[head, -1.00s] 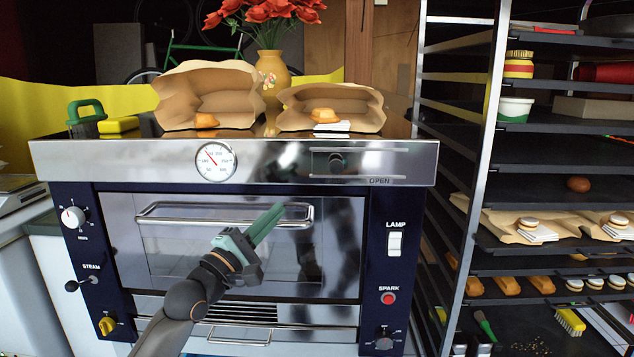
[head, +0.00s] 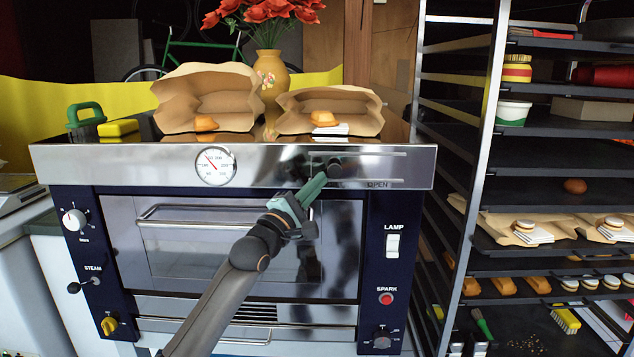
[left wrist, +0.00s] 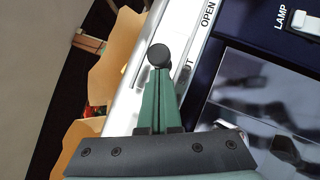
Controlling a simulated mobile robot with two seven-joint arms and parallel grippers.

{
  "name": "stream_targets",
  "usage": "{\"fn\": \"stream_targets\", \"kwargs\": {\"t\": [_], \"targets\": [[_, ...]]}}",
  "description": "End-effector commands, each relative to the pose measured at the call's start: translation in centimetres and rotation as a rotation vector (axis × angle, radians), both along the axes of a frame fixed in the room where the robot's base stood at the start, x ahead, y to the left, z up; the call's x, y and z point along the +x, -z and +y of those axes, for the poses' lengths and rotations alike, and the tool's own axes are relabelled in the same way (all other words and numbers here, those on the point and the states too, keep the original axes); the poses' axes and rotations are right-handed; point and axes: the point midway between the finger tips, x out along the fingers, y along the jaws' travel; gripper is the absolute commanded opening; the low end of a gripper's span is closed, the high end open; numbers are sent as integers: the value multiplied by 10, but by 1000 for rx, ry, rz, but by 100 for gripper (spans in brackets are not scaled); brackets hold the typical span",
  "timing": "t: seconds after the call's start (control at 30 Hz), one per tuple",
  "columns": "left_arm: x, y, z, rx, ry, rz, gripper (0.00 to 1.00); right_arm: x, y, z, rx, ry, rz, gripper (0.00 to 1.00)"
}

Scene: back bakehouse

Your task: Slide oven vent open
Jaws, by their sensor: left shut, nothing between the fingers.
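The oven vent's round black knob (head: 335,168) sits left of the middle of its slot (head: 375,155) in the steel top band of the oven. The word OPEN is at the slot's right end. The knob (left wrist: 159,56) also shows in the left wrist view, with a partly hidden label ending in T beside it. My left gripper (head: 318,181) has its green fingers shut and empty, its tips just left of and below the knob. In the left wrist view the closed fingertips (left wrist: 160,78) meet the knob's edge; I cannot tell if they touch. My right gripper is in neither view.
A round dial (head: 215,166) is left on the same band. The door handle (head: 190,215) runs below. Paper bags (head: 205,95) and a flower vase (head: 272,75) stand on top of the oven. A rack (head: 480,190) stands close on the right.

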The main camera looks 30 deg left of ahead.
Motion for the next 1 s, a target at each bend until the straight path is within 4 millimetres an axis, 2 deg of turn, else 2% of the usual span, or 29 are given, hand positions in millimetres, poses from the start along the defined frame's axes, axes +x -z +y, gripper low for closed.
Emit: {"fn": "stream_targets", "kwargs": {"t": [0.3,0.43,0.8,1.0], "targets": [[0,0,-1,-1,1,1,0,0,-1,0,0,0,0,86],[5,-2,-7,-6,2,0,0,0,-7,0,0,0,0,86],[39,-4,-64,-9,4,-1,0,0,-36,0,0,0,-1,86],[53,-2,-87,-5,2,-1,0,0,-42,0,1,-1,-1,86]]}}
